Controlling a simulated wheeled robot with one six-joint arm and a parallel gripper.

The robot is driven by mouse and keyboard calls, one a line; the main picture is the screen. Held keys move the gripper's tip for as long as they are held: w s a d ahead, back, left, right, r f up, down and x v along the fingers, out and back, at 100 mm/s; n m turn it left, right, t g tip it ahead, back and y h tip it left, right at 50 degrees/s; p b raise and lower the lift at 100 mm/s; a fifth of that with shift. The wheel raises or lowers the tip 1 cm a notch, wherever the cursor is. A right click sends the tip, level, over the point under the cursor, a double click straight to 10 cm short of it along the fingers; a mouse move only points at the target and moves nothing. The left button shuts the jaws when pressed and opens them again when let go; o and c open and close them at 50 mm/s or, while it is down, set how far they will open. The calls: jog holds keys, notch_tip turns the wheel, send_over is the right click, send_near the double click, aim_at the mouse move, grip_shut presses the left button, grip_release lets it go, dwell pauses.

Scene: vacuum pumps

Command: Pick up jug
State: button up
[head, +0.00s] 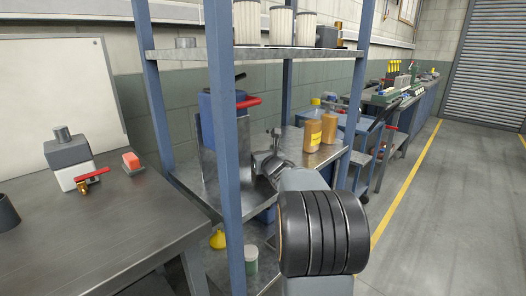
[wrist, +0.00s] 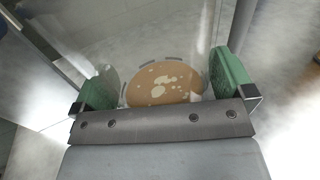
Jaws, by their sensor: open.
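In the wrist view, a round brown surface with pale blotches (wrist: 165,83) lies between the fingers of my gripper (wrist: 164,80). Grey arc marks ring it; it looks like the contents of a clear jug, but I cannot tell for sure. My gripper is open, with one green finger on each side of it, and I see no clear contact. In the head view my gripper (head: 268,166) is at the middle shelf of the blue rack, and my arm hides much of what is there. No jug shows clearly in that view.
A yellow bottle (head: 313,128) and an amber container (head: 329,127) stand on the shelf (head: 205,187) right of my gripper. A blue rack post (head: 222,130) rises close on the left. The upper shelf (head: 260,53) holds white ribbed cylinders. The floor at right is clear.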

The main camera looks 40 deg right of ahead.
jog(key=c, duration=0.8)
jog(key=shift+c, duration=1.1)
jog(key=shift+r, duration=0.2)
